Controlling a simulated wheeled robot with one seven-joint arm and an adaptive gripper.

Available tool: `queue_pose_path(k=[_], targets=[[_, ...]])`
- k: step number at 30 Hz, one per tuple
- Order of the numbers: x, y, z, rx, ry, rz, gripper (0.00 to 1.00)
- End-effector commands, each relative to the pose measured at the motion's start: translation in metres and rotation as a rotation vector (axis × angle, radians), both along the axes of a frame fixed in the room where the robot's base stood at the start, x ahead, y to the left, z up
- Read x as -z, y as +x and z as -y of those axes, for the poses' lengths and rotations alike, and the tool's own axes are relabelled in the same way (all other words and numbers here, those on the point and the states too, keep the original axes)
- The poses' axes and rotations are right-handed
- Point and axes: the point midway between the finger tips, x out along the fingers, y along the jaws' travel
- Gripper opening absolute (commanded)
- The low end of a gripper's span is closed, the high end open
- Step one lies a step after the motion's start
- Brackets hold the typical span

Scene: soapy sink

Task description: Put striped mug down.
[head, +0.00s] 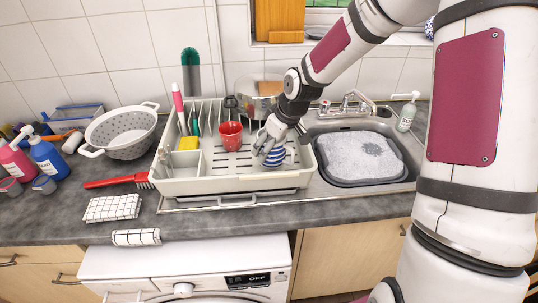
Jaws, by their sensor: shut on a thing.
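The striped mug (274,159), blue and white, is at the right part of the dish rack (195,186). My gripper (268,145) is shut on it from above and hides its upper part. The mug is low over the rack floor; I cannot tell whether it touches. A red mug (230,144) stands in the rack to the left of the striped mug, a little apart from it.
The rack also holds a yellow sponge (188,143) and a brush with a pink handle (178,105). A foam-filled sink (352,157) lies to the right, with a tap (350,104) behind. A white colander (122,132) and red brush (117,181) are to the left.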

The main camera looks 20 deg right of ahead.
Motion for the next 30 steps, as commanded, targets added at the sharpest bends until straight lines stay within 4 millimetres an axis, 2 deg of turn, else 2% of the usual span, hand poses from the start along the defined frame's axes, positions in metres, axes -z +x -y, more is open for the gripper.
queue_pose_path(k=[9,19,20,22,30], targets=[[0.035,-0.001,-0.001,-0.003,0.000,-0.001,0.22],[0.038,0.000,0.000,-0.001,-0.001,0.001,0.22],[0.038,0.000,0.000,-0.001,-0.001,-0.001,0.74],[0.038,-0.001,0.000,-0.001,-0.001,-0.001,0.90],[0.038,0.000,0.000,-0.001,-0.001,-0.001,0.90]])
